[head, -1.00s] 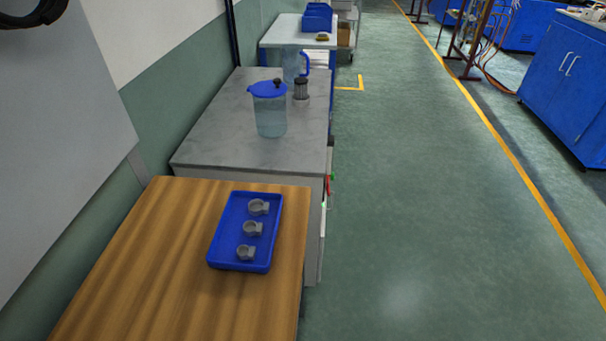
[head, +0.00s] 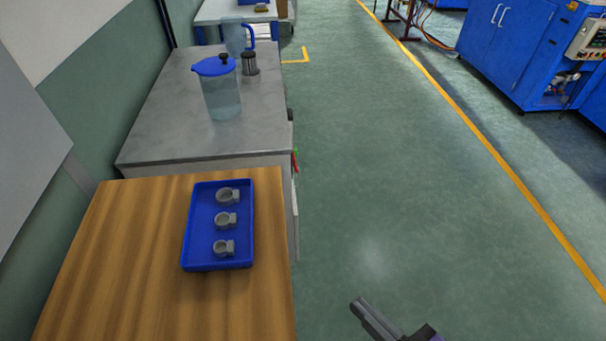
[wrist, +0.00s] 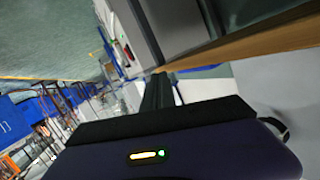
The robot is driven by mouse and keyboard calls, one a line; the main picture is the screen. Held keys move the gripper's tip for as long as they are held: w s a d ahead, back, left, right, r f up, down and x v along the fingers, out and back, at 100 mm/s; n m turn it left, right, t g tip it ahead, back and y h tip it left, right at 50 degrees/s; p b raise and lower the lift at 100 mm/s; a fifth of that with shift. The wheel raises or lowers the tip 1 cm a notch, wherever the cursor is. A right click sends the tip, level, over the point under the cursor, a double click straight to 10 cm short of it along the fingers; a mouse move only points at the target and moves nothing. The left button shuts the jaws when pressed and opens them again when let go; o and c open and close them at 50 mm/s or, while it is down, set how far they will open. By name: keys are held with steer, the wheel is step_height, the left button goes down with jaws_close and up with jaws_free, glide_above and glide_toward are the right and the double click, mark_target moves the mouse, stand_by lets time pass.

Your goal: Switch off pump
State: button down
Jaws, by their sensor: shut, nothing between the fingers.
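I cannot pick out a pump for certain. A grey-topped unit (head: 160,135) stands beyond the wooden table, with small red and green parts (head: 295,160) on its right side, seen edge-on, so their shape and setting are unclear. My gripper (head: 358,305) enters at the bottom of the head view, over the aisle floor, to the right of the wooden table and nearer than the unit. It is shut and empty, touching nothing. In the wrist view my closed fingers (wrist: 158,90) point toward a tilted scene with cabinet sides.
The wooden table (head: 120,260) holds a blue tray (head: 205,262) with several grey clamp-like parts. A blue-lidded jug (head: 222,95) and a dark-lidded container (head: 250,65) stand on the grey top. The green aisle floor (head: 400,200) is clear. Blue cabinets (head: 508,50) stand at right.

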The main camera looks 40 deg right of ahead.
mark_target(294, 162)
steer(key=w+d+f+m+h+b, duration=0.2)
steer(key=w+d+f+m+b, duration=0.35)
steer(key=w+f, duration=0.45)
steer(key=w+d+f+m+h+b, duration=0.1)
steer(key=w+d+m+b, duration=0.3)
steer(key=w+d, duration=0.5)
steer(key=w+d+f+m+h+b, duration=0.1)
steer(key=w+d+m+b, duration=0.3)
steer(key=w+d, duration=0.5)
steer(key=w+f+m, duration=0.1)
steer(key=w+m, duration=0.1)
steer(key=w, duration=0.2)
steer(key=shift+w+f+t+h, duration=0.2)
steer(key=shift+w+t+h, duration=0.2)
steer(key=shift+d, duration=0.1)
steer(key=w+f+b, duration=0.1)
steer(key=w+b, duration=0.1)
steer(key=w, duration=0.9)
steer(key=shift+w+d+f, duration=0.15)
steer(key=shift+w+f, duration=0.1)
steer(key=shift+f, duration=0.15)
